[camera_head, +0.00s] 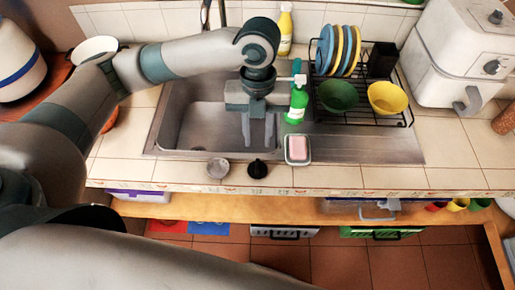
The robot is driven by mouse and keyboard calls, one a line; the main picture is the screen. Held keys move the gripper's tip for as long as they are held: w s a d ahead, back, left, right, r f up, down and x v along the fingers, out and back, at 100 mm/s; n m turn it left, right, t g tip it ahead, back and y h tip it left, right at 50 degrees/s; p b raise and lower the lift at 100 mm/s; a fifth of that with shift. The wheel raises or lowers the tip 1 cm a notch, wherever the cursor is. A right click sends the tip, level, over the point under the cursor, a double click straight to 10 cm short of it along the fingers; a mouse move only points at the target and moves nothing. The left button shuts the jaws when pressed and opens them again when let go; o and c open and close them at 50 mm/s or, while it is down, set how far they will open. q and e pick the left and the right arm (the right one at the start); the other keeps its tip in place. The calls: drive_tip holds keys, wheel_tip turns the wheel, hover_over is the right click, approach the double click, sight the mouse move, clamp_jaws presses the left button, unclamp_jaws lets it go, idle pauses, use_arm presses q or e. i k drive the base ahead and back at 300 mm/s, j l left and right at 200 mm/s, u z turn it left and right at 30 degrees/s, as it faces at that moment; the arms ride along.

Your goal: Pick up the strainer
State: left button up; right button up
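A small round grey strainer (218,168) lies on the tiled counter in front of the sink (205,130), at the sink's front edge. My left gripper (258,142) points down over the sink, behind and to the right of the strainer and apart from it. Its two fingers are spread, with nothing visible between them. My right gripper is not in view.
A black stopper (257,169) sits right of the strainer, and a pink soap in a dish (298,149) further right. A green bottle (297,103) stands close beside my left gripper. A dish rack (379,116) holds bowls and plates. Counter left of the strainer is clear.

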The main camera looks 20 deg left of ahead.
sight(218, 167)
drive_tip(key=u, duration=1)
